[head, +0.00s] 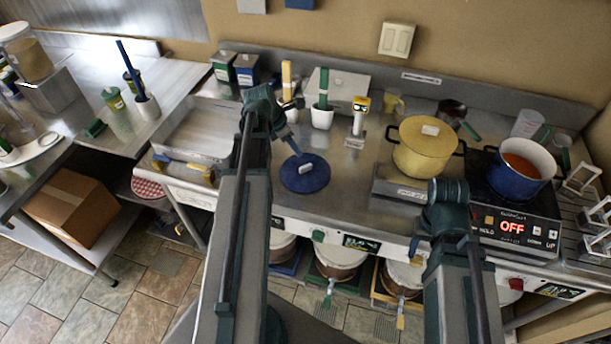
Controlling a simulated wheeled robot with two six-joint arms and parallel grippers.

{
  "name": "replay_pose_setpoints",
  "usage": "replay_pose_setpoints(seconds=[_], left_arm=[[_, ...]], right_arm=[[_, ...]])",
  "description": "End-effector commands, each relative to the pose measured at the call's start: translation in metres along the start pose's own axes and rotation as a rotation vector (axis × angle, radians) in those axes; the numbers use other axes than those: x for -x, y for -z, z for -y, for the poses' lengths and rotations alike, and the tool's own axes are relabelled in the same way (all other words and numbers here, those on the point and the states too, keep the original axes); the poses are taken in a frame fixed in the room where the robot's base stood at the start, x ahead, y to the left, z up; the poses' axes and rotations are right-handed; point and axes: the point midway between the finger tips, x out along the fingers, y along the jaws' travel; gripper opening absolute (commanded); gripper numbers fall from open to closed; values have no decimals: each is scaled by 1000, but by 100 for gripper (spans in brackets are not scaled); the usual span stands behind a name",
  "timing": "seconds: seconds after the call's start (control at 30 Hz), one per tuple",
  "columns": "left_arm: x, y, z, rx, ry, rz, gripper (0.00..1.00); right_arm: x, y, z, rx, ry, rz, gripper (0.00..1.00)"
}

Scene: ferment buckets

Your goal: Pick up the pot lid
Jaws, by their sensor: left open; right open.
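The pot lid (303,180) is a round dark blue disc with a pale handle (306,168) on top. It lies flat on the steel counter, left of the yellow pot. My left gripper (297,151) is open, just above the back of the lid, close to the handle; I cannot tell whether it touches. The open blue pot (514,181), with red-orange contents, stands on the hotplate at the right. My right gripper (415,254) is small and partly hidden by its arm, low near the counter's front edge, away from the lid.
A yellow pot (420,160) with its lid on stands right of centre. The hotplate display (512,227) reads OFF. A steel tray (195,130), white utensil holders (322,117) and a grey box (345,90) stand behind and left. The counter around the lid is mostly clear.

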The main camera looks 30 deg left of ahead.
Motion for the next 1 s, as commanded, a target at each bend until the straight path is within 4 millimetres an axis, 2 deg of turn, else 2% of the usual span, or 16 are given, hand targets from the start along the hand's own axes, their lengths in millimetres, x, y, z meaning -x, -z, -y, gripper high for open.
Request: replay_pose_setpoints(seconds=[0.03, 0.3, 0.67, 1.0], left_arm=[[-16, 2, 0, -2, 0, 0, 49], [-53, 2, 0, -2, 0, 0, 49], [-60, 1, 1, -2, 0, 0, 49], [-96, 11, 8, -3, 0, 0, 49]], right_arm=[[-15, 1, 2, 0, 0, 0, 51], [-49, 3, 5, -2, 0, 0, 51], [-55, 3, 5, -2, 0, 0, 51], [-92, 5, 9, -2, 0, 0, 51]])
